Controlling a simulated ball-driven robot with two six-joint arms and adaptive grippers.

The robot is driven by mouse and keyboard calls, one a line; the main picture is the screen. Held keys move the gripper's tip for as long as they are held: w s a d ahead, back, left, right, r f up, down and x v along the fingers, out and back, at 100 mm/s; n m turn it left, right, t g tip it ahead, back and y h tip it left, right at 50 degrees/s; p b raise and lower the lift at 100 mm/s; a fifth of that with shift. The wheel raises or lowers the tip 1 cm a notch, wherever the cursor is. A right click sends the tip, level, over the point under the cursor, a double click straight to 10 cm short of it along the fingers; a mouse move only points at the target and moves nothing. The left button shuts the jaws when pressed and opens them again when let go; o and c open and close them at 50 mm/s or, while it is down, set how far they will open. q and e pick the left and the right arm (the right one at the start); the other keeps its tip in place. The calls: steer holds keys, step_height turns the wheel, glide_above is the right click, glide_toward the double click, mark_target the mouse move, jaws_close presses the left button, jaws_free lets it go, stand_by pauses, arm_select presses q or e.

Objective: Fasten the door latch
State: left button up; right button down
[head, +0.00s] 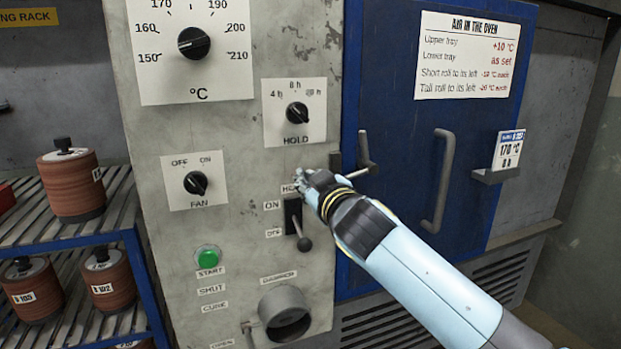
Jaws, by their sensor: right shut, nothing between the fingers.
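The blue oven door (400,120) looks closed against the grey control panel. The door latch (364,150) is a grey lever at the door's left edge. Its lower end is beside my right gripper, and a small dark block (335,160) sits on the panel edge to its left. My right gripper (303,180) is shut and empty, in front of the panel just left of and below the latch. It partly hides a label above the ON/OFF switch. I cannot tell whether it touches the latch or whether the latch is engaged. My left gripper is not in view.
A vertical door handle (440,180) stands out right of the latch. A card holder (495,174) projects farther right. The ON/OFF lever (304,243), fan knob (196,183) and hold knob (297,112) surround the gripper.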

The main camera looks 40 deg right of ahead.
steer(key=s+d+f+n+b, duration=0.2)
steer(key=d+f+n+b, duration=0.9)
steer(key=f+n+b, duration=0.3)
steer(key=shift+s+d+f+n+t, duration=0.2)
steer(key=shift+s+f+n+t, duration=0.15)
steer(key=shift+f+n, duration=0.5)
stand_by(0.3)
steer(key=shift+f+h, duration=0.1)
steer(key=shift+h, duration=0.3)
